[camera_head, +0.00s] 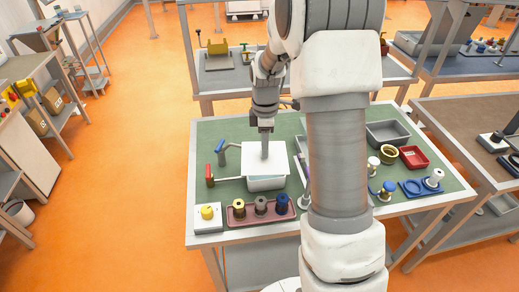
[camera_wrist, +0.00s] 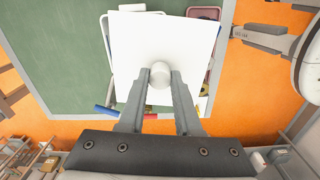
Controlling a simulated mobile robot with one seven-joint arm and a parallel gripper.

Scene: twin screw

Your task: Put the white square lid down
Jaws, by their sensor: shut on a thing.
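The white square lid (camera_head: 277,151) is a flat plate with a round knob (camera_wrist: 159,74). My gripper (camera_head: 265,150) points down from above and is shut on the knob. In the wrist view my gripper (camera_wrist: 159,82) has a finger on each side of the knob, and the lid (camera_wrist: 165,35) spreads out beyond the fingertips. A white box (camera_head: 267,185) stands on the green-topped table right under the lid. A strip of pale blue shows between the lid's front edge and the box. I cannot tell whether the lid touches the box. The lid hides most of the box's top.
A red tray (camera_head: 250,219) with several knobbed pieces lies in front of the box. A white block with a yellow button (camera_head: 208,212) is at front left. Red-handled (camera_head: 209,175) and blue-handled (camera_head: 220,148) fittings stand left. A grey bin (camera_head: 387,134) and red bin (camera_head: 413,157) are right.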

